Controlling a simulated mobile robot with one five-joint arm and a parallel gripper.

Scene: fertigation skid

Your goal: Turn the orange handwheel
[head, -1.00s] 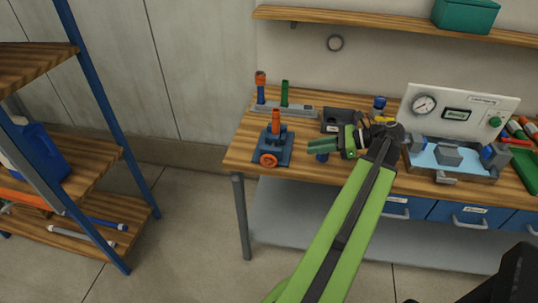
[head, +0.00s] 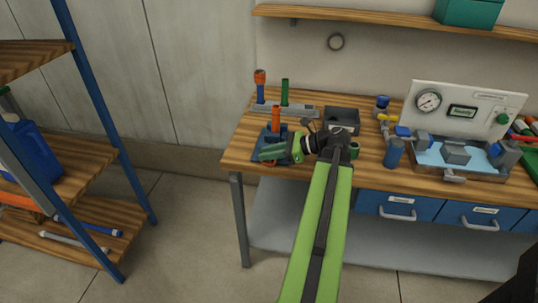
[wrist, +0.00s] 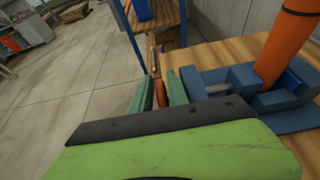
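The orange handwheel (wrist: 161,88) shows edge-on in the wrist view, at the left side of the blue vise-like fixture (wrist: 226,82). My gripper (wrist: 160,94) has its two green fingers apart, one on each side of the wheel. A narrow gap seems to remain, and I cannot tell whether either finger touches it.
Behind the fixture is a grey rack (head: 300,110) with upright tools. A dark tray (head: 341,120), a blue cylinder (head: 394,153) and a gauge panel (head: 464,108) with a water basin are to the right. A blue-framed shelf (head: 100,140) stands left, with open floor between.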

